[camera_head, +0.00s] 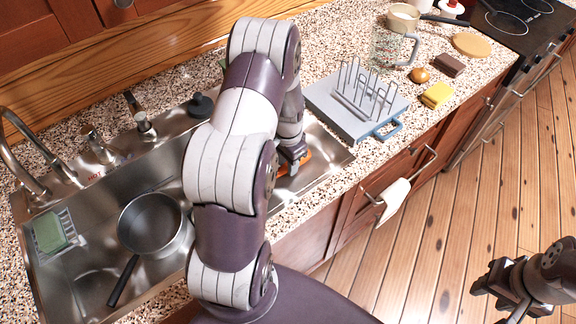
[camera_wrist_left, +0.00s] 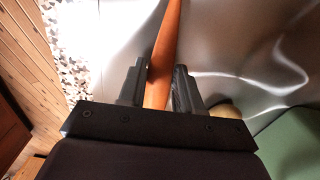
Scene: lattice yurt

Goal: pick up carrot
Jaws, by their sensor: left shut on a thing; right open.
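The orange carrot (camera_wrist_left: 167,48) sits between the two dark fingers of my left gripper (camera_wrist_left: 159,84) in the left wrist view, and its tapered body runs up past the fingertips. My left gripper is shut on it, low in the right part of the sink. In the head view my left gripper (camera_head: 291,157) hides most of the carrot, and a bit of orange (camera_head: 306,158) shows beside it. My right gripper (camera_head: 505,284) is open and empty over the wooden floor at the lower right.
The steel sink (camera_head: 95,285) holds a dark pan (camera_head: 150,222) and a rack with a green sponge (camera_head: 48,232). A grey board (camera_head: 330,112) with a wire rack (camera_head: 366,92) stands right of the sink. A yellow sponge (camera_head: 437,95) and an onion (camera_head: 419,75) lie beyond.

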